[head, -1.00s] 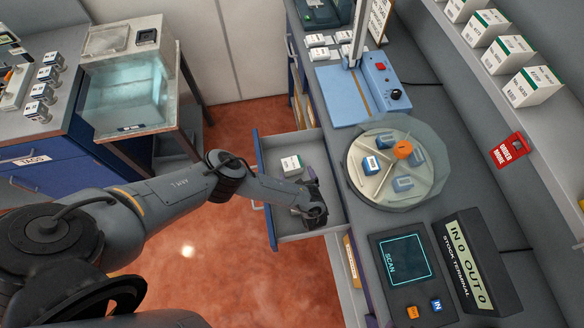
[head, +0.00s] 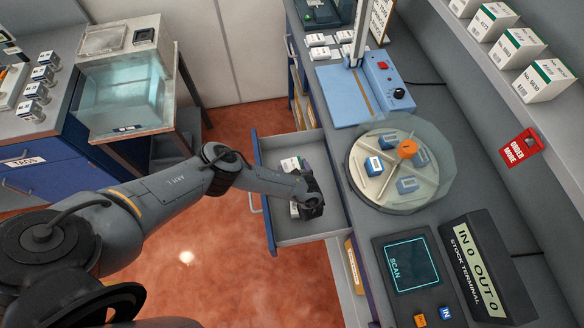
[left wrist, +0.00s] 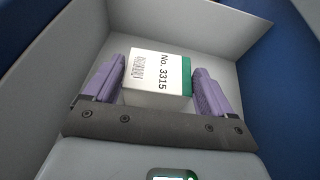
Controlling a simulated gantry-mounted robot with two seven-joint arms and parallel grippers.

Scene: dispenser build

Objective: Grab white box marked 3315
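The white box marked No. 3315 (left wrist: 158,75), with a green band along one side, lies in the open drawer in the left wrist view. My left gripper (left wrist: 160,85) is open around it, with one purple finger on each side. Whether the fingers touch the box is hard to tell. In the head view my left gripper (head: 312,205) is low inside the drawer (head: 320,226). A white surface (head: 294,209) shows just left of it, mostly hidden by the gripper. My right gripper is not in view.
The drawer walls stand close around the gripper. The counter beside it holds a round carousel (head: 358,188), a scan screen (head: 410,265) and a stock terminal (head: 478,265).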

